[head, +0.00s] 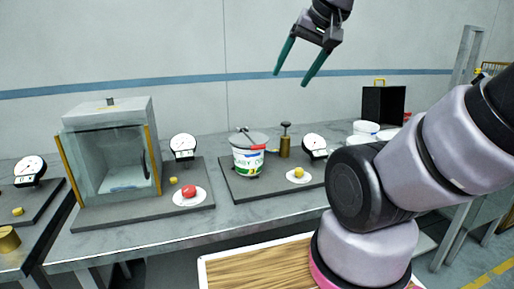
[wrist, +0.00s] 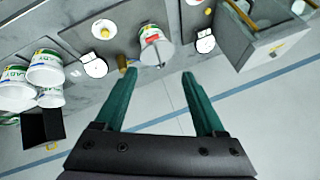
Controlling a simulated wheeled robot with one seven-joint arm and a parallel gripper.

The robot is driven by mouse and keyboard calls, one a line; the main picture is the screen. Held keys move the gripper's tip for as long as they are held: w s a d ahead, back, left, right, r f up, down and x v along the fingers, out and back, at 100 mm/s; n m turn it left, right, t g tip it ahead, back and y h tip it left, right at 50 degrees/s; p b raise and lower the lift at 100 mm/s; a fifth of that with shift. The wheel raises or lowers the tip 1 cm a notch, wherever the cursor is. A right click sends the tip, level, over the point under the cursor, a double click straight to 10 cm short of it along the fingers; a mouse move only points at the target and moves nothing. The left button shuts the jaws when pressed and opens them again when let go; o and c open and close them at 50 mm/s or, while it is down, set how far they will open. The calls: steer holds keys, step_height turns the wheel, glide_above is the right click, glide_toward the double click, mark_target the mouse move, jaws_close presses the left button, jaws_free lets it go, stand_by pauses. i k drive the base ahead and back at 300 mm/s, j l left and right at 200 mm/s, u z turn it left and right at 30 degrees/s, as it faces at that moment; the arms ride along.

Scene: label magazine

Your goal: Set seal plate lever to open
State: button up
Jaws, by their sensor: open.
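My gripper (head: 291,79) is open and empty, high above the back of the bench, with two green fingers apart. It also shows in the wrist view (wrist: 158,73), with nothing between the fingers. A white printed tub (head: 247,163) stands on a dark base plate in the middle of the bench, below and left of my gripper. A grey round plate (head: 249,139) sits at its top, with a small dark lever-like piece (head: 243,131) on it. A red bar (head: 258,147) shows at the tub's right front. I cannot tell which piece is the seal plate lever or its setting.
A glass-fronted chamber (head: 110,160) stands at left, beside a dial gauge (head: 183,146) and a red button (head: 189,190). A brass post (head: 285,145) and another gauge (head: 314,145) stand right of the tub. A black box (head: 383,106) and white tubs (head: 366,128) are at right.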

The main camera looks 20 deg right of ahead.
mark_target(255, 140)
steer(key=k+j, duration=0.2)
steer(key=j, duration=0.15)
steer(key=k+j, duration=0.2)
steer(key=j, duration=0.15)
steer(key=k+j, duration=0.2)
steer(key=j, duration=0.15)
